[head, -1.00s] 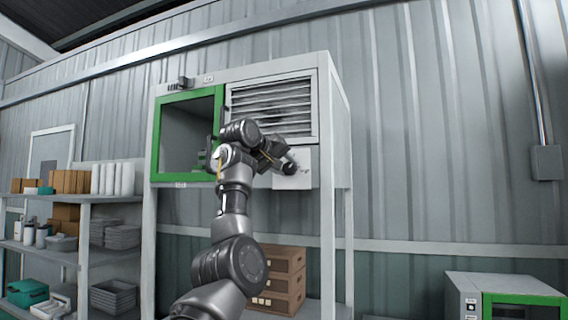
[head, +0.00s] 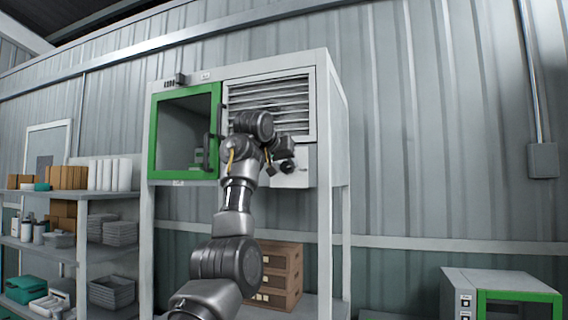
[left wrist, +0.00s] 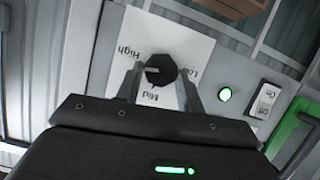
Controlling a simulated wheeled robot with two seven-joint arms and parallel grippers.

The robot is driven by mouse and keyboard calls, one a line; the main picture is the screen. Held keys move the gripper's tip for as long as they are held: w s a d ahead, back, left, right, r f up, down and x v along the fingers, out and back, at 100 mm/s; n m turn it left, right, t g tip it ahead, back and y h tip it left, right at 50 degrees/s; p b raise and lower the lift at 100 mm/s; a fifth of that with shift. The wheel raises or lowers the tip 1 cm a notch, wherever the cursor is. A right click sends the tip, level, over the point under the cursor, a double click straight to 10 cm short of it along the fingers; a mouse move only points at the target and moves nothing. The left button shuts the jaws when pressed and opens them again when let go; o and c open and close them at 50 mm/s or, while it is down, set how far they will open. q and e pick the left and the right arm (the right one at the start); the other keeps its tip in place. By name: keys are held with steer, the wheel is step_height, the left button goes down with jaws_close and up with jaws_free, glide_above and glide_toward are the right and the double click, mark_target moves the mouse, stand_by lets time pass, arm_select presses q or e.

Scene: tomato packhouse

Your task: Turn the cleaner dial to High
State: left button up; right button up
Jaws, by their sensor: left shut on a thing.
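The cleaner dial (left wrist: 160,70) is a dark round knob on a white plate marked High, Mid and Low in the left wrist view. High is at its left, Mid below it and Low at its right, with the text upside down. A small pale mark shows on the knob's left side; which word it points to is unclear. My left gripper (left wrist: 160,84) is shut on the dial, one finger on each side. In the head view my left gripper (head: 284,151) is at the cabinet's lower right panel (head: 295,179), partly hiding the dial. My right gripper is not in view.
The cabinet has a green-framed door (head: 152,140) and a louvred panel (head: 270,98). A shelf (head: 90,194) stands left; a green-fronted machine (head: 500,290) is lower right.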

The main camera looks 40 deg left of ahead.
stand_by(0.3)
arm_select(q)
steer(key=o, duration=1)
steer(key=b+v, duration=0.4)
steer(key=v, duration=0.6)
steer(key=shift+s, duration=0.3)
steer(key=shift+w+d+r, duration=0.1)
steer(key=shift+r, duration=0.05)
